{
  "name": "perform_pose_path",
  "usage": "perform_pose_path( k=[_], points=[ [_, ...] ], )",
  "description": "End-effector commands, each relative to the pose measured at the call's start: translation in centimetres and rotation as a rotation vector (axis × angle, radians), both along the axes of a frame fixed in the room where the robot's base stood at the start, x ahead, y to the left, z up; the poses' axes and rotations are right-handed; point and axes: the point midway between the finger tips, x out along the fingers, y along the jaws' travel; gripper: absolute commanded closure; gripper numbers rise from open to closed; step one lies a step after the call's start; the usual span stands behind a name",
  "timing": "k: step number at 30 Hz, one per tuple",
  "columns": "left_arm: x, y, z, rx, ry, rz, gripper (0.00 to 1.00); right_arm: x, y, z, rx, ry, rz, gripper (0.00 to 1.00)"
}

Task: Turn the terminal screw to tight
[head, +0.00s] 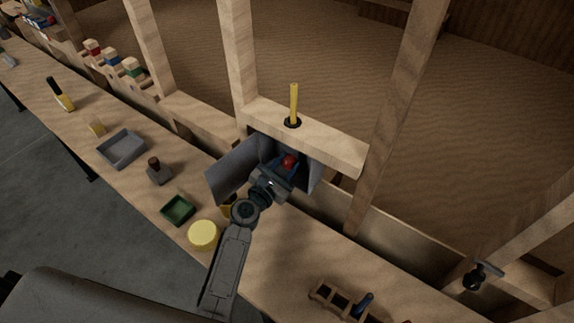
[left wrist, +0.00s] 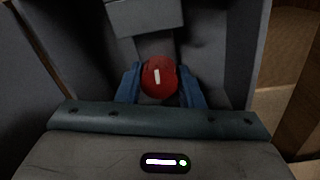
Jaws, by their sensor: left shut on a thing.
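The terminal screw has a round red head with a white mark (left wrist: 158,76); the mark stands nearly upright in the left wrist view. It also shows as a small red spot in the head view (head: 288,161). It sits inside an open grey box (head: 313,173) fixed under a wooden crosspiece. My left gripper (head: 284,170) reaches into the box and is shut on the red screw head, with a blue finger on each side of it (left wrist: 160,88). The screw's shaft is hidden behind its head. My right gripper is not in view.
The box's door (head: 232,172) stands open to the left of my gripper. A yellow rod (head: 294,102) rises from the crosspiece (head: 336,146) above. A green tray (head: 178,209), yellow disc (head: 203,235) and grey tray (head: 122,149) lie on the bench. Wooden posts stand on both sides.

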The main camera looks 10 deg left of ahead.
Motion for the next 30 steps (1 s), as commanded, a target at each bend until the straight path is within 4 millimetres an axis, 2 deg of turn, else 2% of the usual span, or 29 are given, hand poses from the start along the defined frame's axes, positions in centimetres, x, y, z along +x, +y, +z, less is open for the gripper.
perform_pose_path(
  k=[30],
  points=[
    [0.0,0.1,-0.4,0.853,-0.352,0.002,0.89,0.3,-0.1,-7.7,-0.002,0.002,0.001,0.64]
  ],
)
